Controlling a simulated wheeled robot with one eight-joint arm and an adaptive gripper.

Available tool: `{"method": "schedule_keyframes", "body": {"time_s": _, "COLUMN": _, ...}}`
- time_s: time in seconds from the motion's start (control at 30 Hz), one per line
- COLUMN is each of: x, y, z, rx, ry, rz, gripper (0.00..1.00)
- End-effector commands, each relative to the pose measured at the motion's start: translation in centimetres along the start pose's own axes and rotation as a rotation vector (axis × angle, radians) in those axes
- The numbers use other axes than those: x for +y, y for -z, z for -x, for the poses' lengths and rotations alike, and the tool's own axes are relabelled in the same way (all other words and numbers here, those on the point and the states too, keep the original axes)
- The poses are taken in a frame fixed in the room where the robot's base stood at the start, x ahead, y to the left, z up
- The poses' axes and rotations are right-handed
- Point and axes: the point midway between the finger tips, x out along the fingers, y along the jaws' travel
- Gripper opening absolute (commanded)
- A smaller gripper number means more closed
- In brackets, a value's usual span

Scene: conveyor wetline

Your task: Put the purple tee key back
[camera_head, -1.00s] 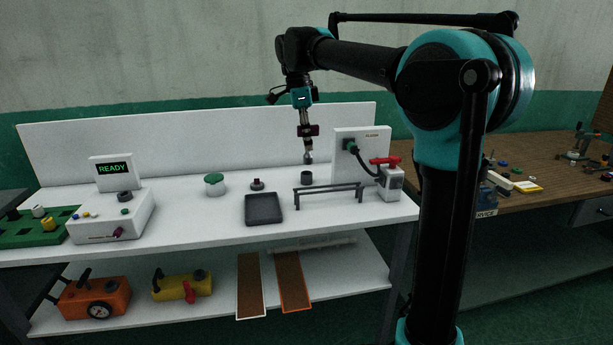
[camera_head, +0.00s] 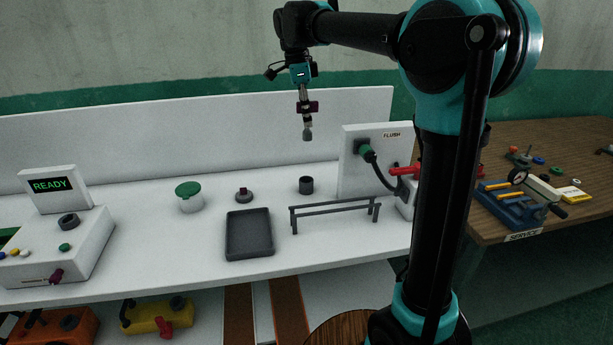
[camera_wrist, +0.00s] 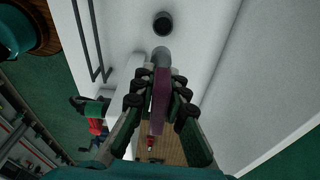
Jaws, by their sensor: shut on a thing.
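My gripper (camera_head: 304,98) points down and is shut on the purple tee key (camera_head: 306,108). The key's purple bar (camera_wrist: 159,105) shows between my fingers (camera_wrist: 160,88) in the wrist view, with its grey shaft end (camera_wrist: 161,57) beyond them. In the head view the grey end hangs down, clear of the bench. A dark round open cup (camera_head: 306,185) stands on the white bench, below the key in the head picture. The cup also shows in the wrist view (camera_wrist: 162,24), just beyond the key's end and apart from it.
A dark rail (camera_head: 334,208) and a grey tray (camera_head: 248,250) stand in front of the cup. A small dark-red knob (camera_head: 243,194) and a green-topped pot (camera_head: 189,197) are to its left. The FLUSH panel (camera_head: 382,150) with its hose is to its right.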

Motion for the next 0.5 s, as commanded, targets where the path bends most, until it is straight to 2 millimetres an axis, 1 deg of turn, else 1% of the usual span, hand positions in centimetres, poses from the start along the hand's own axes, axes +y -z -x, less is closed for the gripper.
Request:
{"method": "schedule_keyframes", "body": {"time_s": 0.03, "x": 0.0, "y": -0.2, "z": -1.2, "rx": 0.000, "ry": 0.000, "rz": 0.000, "gripper": 0.00}}
{"method": "schedule_keyframes", "body": {"time_s": 0.3, "x": 0.0, "y": -1.2, "z": -7.8, "rx": 0.000, "ry": 0.000, "rz": 0.000, "gripper": 0.00}}
{"method": "schedule_keyframes", "body": {"time_s": 0.4, "x": 0.0, "y": -1.5, "z": -10.1, "rx": 0.000, "ry": 0.000, "rz": 0.000, "gripper": 0.00}}
{"method": "schedule_keyframes", "body": {"time_s": 0.5, "x": 0.0, "y": -1.8, "z": -12.0, "rx": 0.000, "ry": 0.000, "rz": 0.000, "gripper": 0.00}}
